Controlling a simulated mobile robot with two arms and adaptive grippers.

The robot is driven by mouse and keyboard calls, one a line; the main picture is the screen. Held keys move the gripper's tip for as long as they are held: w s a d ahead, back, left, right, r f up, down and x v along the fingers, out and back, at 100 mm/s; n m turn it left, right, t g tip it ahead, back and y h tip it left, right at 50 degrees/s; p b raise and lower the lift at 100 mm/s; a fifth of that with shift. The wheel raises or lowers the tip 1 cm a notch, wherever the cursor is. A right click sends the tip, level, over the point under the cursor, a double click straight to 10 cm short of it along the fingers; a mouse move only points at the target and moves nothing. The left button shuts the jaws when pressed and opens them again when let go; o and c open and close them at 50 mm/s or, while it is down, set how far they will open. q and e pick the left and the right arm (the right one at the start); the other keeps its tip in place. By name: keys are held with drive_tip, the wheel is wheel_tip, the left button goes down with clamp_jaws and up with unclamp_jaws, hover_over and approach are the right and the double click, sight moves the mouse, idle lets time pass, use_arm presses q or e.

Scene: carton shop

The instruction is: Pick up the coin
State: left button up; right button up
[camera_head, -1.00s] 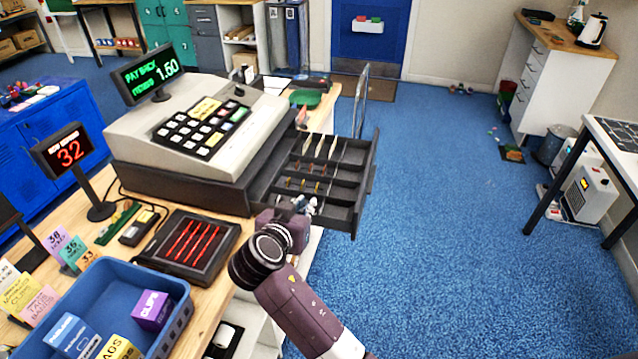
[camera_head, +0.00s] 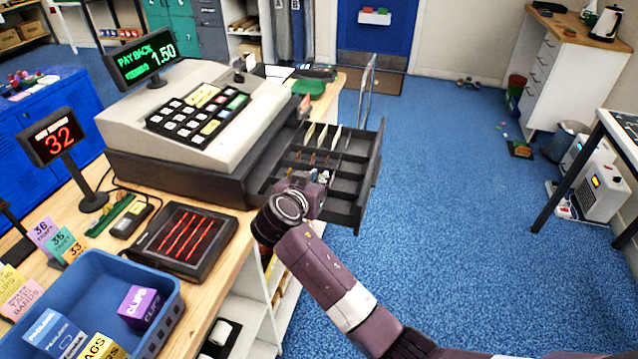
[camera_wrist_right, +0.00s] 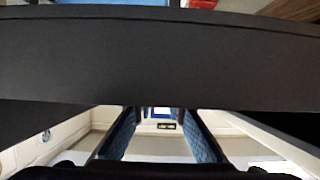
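The open cash drawer (camera_head: 372,172) juts out from under the till. Small coins (camera_head: 312,159) lie in its middle compartments, tiny in the head view. I cannot tell which one is the task's coin. My right gripper (camera_head: 322,177) is over the front part of the drawer and hides some compartments. In the right wrist view, the two blue-padded fingers (camera_wrist_right: 162,118) stand apart with nothing seen between them. A dark, flat surface, probably a drawer wall, fills the upper part of that view. No coin shows there. My left gripper is not in view.
The till (camera_head: 190,125) stands on the wooden counter, with a dark tray with red lines (camera_head: 183,242) in front. A blue bin (camera_head: 165,318) of boxes is at the lower left. Blue floor (camera_head: 440,235) right of the drawer is clear.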

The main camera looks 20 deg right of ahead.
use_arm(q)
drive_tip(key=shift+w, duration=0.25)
use_arm(e)
drive_tip(key=shift+r, duration=0.1)
drive_tip(key=shift+s, duration=0.1)
clamp_jaws()
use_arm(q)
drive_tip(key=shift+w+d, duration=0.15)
